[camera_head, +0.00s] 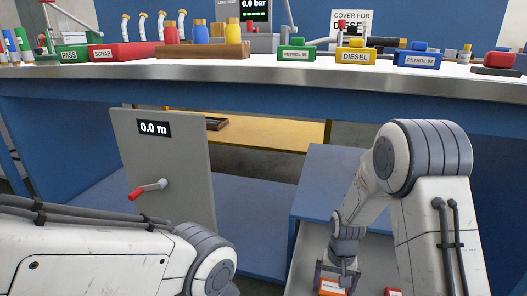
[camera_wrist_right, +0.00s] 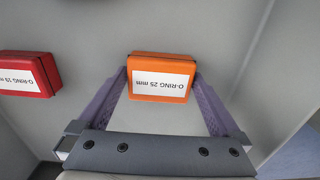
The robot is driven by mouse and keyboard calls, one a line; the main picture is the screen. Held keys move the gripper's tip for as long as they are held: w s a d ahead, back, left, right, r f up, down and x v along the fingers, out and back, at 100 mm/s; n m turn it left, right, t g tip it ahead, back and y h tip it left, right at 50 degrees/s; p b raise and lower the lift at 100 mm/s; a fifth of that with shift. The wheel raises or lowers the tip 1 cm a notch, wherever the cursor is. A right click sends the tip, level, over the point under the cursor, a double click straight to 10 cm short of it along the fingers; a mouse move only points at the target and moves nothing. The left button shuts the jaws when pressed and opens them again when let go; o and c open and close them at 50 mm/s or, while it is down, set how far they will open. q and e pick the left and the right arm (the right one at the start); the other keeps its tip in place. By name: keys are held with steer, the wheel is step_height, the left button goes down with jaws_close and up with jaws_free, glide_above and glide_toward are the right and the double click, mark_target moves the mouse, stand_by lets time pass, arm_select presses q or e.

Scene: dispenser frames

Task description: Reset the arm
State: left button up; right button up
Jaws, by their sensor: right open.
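My right arm (camera_head: 420,165) reaches down into a grey open drawer below the bench in the head view. Its gripper (camera_head: 334,270) is at the drawer, over an orange box (camera_head: 332,287). In the right wrist view the gripper (camera_wrist_right: 161,80) is open. Its two purple fingers stand on either side of the orange box (camera_wrist_right: 158,78), labelled "O-RING 25 mm". Whether the fingers touch the box, I cannot tell. My left arm (camera_head: 100,255) comes in at the lower left of the head view, and its gripper is out of the picture.
A red O-ring box (camera_wrist_right: 25,75) lies left of the orange one in the wrist view. The drawer walls are close. A grey panel (camera_head: 175,160) with a red-handled crank stands left. The bench edge (camera_head: 260,72) runs above, with labelled trays and bottles on top.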

steer(key=shift+r+p, duration=1.7)
steer(key=shift+r, duration=0.05)
steer(key=shift+f, duration=0.15)
